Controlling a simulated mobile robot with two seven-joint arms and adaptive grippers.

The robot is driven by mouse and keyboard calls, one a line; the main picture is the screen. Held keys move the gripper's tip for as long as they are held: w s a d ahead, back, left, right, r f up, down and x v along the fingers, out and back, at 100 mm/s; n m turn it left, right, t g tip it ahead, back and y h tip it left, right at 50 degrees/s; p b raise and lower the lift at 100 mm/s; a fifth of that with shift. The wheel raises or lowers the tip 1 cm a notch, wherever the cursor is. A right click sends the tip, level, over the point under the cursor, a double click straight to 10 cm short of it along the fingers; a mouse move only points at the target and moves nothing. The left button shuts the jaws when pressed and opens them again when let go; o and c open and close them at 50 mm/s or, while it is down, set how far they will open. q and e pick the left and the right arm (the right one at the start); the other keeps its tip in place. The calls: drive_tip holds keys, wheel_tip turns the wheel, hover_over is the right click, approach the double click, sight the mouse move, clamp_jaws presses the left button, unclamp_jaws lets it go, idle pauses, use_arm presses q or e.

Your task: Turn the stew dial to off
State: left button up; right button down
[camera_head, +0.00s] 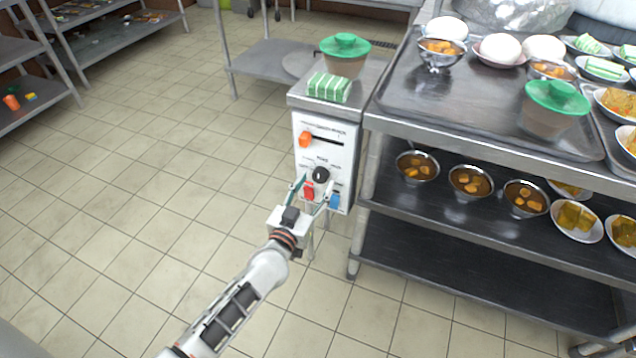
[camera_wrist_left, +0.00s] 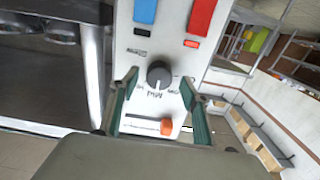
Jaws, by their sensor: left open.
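The control panel (camera_head: 345,149) is a white upright face on the front of a small metal stand. A round black dial (camera_head: 321,175) sits in its middle, below an orange slider knob (camera_head: 305,139). The dial also shows in the left wrist view (camera_wrist_left: 158,74), with small printed labels around it that I cannot read clearly. My left gripper (camera_head: 311,191) is open in front of the panel. In the left wrist view its two fingers (camera_wrist_left: 157,100) stand apart on either side of the dial, not visibly touching it. My right gripper is not in view.
A red switch (camera_head: 308,191) and a blue switch (camera_head: 334,201) sit below the dial, close to my fingers. A green-striped cloth (camera_head: 329,87) and a green-lidded container (camera_head: 345,55) stand on top. A metal shelf cart (camera_head: 440,128) with bowls adjoins at right.

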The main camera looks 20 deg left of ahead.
use_arm(q)
drive_tip(key=shift+w+f, duration=0.1)
drive_tip(key=shift+w, duration=0.6)
drive_tip(key=c, duration=1.1)
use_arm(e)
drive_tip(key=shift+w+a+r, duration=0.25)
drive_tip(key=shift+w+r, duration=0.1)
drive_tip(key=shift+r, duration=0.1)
